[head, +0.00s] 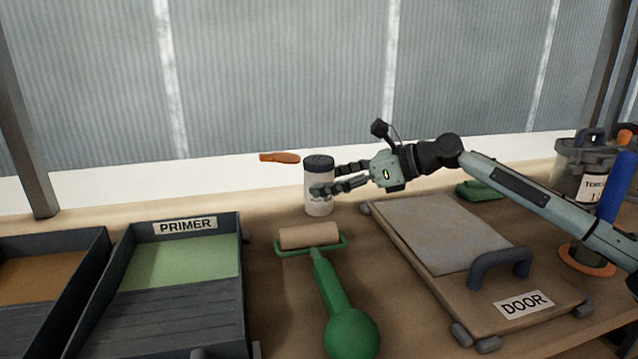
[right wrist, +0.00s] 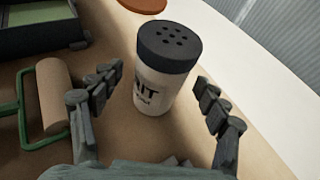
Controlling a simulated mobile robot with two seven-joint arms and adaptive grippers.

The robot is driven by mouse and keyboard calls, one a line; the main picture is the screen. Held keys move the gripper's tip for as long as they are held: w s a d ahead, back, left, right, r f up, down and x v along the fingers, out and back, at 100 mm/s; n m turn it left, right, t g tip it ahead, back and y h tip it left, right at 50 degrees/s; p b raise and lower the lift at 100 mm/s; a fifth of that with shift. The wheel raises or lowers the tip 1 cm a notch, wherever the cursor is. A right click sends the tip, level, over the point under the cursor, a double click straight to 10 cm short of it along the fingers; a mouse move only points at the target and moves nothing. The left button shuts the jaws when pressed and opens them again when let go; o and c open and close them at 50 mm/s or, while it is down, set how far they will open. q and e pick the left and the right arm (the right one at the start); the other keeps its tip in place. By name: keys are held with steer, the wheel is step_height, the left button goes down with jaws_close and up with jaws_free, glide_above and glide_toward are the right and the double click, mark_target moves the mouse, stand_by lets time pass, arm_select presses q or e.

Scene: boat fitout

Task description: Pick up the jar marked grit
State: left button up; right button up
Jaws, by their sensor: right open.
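The grit jar (head: 318,200) is a white shaker with a dark perforated lid, upright near the back of the bench in the head view. In the right wrist view the jar (right wrist: 158,90) stands between and just ahead of the fingertips, with the letters "IT" showing on its label. My right gripper (head: 326,188) reaches it from the right, its fingers overlapping the jar in the head view. In the right wrist view my right gripper (right wrist: 157,92) is open, one finger on each side of the jar, with gaps visible. My left gripper is not in view.
A green-handled roller (head: 310,236) lies in front of the jar. A primer tray (head: 185,262) is at left, and a door panel (head: 440,235) at right. An orange-brown object (head: 280,158) is behind the jar.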

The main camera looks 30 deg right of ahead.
steer(key=shift+x, duration=1.5)
steer(key=shift+c, duration=0.6)
steer(key=c, duration=0.9)
steer(key=shift+d, duration=0.1)
steer(key=shift+c, duration=1.2)
steer(key=shift+r, duration=0.15)
